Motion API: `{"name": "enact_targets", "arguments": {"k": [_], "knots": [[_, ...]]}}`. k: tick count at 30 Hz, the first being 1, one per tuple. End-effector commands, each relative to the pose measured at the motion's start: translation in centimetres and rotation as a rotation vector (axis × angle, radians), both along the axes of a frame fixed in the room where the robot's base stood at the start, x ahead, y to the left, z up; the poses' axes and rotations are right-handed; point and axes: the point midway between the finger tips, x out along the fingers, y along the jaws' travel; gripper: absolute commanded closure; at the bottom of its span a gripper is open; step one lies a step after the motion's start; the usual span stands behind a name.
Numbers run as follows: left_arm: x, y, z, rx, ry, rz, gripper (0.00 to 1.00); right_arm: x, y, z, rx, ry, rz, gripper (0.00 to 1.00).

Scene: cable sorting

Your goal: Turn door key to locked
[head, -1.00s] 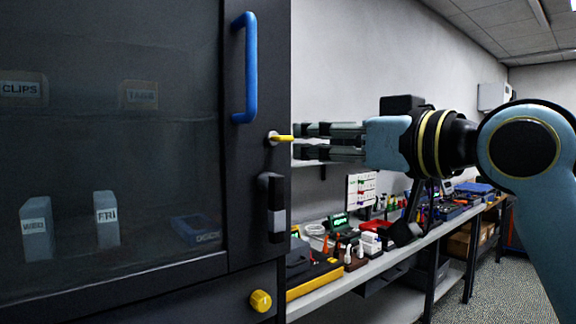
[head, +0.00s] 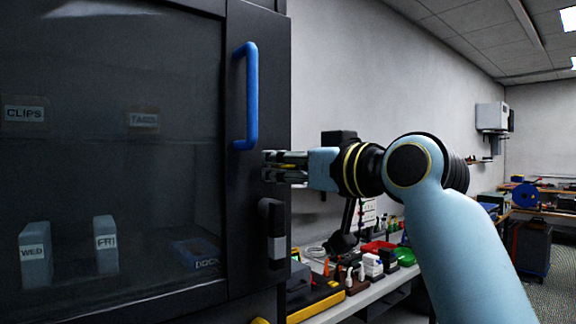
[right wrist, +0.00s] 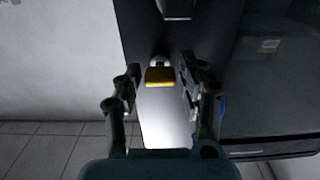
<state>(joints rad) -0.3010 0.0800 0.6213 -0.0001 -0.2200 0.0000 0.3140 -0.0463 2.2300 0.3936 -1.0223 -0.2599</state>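The yellow door key (head: 287,166) sits in the dark cabinet door (head: 243,205), below the blue handle (head: 251,95). Its flat yellow bow (right wrist: 160,75) shows face-on in the right wrist view, with a pale collar behind it. My right gripper (head: 270,166) is at the key, its fingers hiding most of it in the head view. In the right wrist view, my right gripper (right wrist: 160,78) is open, with one finger on each side of the key and small gaps beside it. My left gripper is not in view.
A black and grey latch (head: 273,233) is on the door below the key. Behind the glass are a WED box (head: 36,254), a FRI box (head: 105,243) and a blue bin (head: 195,253). A cluttered workbench (head: 340,303) runs along the wall to the right.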

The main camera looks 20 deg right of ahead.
Motion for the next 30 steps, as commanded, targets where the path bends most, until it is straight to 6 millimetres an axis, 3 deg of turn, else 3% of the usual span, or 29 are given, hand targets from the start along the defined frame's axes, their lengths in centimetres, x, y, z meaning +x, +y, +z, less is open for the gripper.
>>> {"name": "enact_targets", "arguments": {"k": [1,9,20,30], "knots": [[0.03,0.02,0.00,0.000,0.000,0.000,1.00,-0.01,0.00,-0.01,0.000,0.000,0.000,0.68],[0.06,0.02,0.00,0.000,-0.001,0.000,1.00,-0.02,-0.02,-0.01,0.000,0.000,0.000,1.00],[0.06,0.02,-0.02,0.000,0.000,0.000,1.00,-0.01,-0.01,-0.01,-0.068,-0.025,0.000,1.00],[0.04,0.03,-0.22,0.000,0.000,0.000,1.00,-0.01,-0.01,-0.02,-0.315,-0.114,0.000,1.00]]}}
